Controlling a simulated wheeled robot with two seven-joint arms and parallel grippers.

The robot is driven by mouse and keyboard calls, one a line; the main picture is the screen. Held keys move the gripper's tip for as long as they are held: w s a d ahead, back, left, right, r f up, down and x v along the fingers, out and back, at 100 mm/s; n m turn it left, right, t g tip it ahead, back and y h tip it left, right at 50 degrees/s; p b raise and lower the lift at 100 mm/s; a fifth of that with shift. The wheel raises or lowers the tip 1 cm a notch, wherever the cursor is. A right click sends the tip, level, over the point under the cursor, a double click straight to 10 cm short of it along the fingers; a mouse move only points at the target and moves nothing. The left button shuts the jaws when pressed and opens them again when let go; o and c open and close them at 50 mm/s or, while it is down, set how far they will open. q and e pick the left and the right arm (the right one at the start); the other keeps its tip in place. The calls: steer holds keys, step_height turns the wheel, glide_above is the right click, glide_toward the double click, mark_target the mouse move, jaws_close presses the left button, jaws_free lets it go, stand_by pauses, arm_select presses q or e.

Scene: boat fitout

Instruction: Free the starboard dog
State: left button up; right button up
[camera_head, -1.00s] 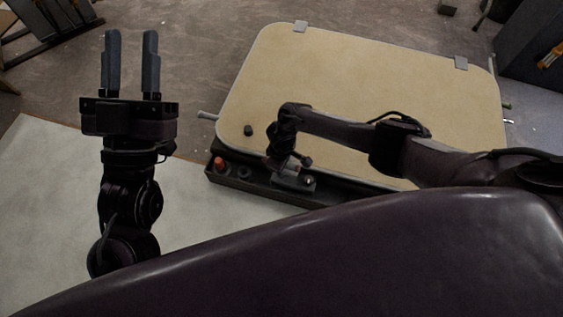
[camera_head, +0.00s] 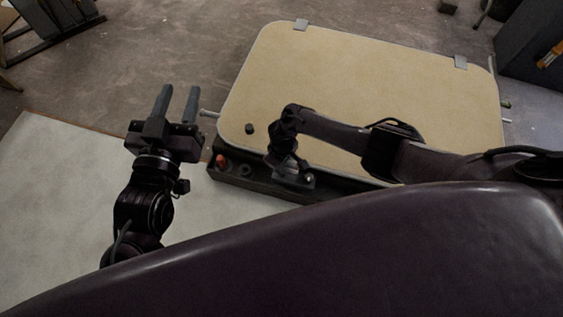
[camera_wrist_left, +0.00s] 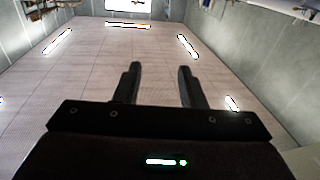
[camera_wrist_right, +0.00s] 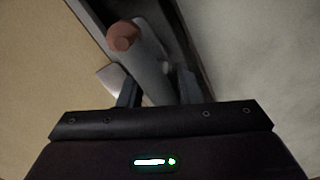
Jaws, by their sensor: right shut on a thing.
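The tan hatch board (camera_head: 370,80) lies on a dark frame. My right gripper (camera_head: 290,172) is at the board's near edge, reaching down to a small metal fitting (camera_head: 300,182) on the frame. In the right wrist view its fingers (camera_wrist_right: 158,92) are shut on a grey lever (camera_wrist_right: 148,62), which looks like a dog; a reddish-brown round knob (camera_wrist_right: 123,36) shows at the lever's far side. The grip itself is partly hidden and dim. My left gripper (camera_head: 179,92) is open and empty, left of the board; its parted fingers also show in the left wrist view (camera_wrist_left: 159,70).
A red knob (camera_head: 221,161) and a dark one stand on the frame's near left part. A metal rod (camera_head: 210,114) sticks out at the board's left edge. The pale floor mat (camera_head: 60,190) at left is clear.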

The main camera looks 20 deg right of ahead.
steer(key=o, duration=0.9)
steer(key=shift+s, duration=0.15)
steer(key=shift+c, duration=0.2)
step_height(320, 180, up, 2)
steer(key=shift+r+p, duration=0.25)
steer(key=shift+p, duration=0.65)
step_height(320, 180, up, 3)
steer(key=shift+f+p, duration=0.15)
steer(key=shift+p, duration=0.7)
steer(key=shift+d+r+p, duration=0.1)
steer(key=shift+r+p, duration=0.35)
steer(key=shift+r, duration=0.25)
arm_select(q)
steer(key=s+a+f+g+y, duration=0.2)
steer(key=s+f+g, duration=0.4)
steer(key=f, duration=0.3)
steer(key=s+a+f+g+y, duration=0.2)
steer(key=s+f+g, duration=0.4)
steer(key=f, duration=0.4)
steer(key=shift+s+a+f+y, duration=0.25)
steer(key=shift+a+y, duration=0.05)
steer(key=shift+y, duration=0.3)
arm_select(e)
steer(key=shift+r, duration=0.55)
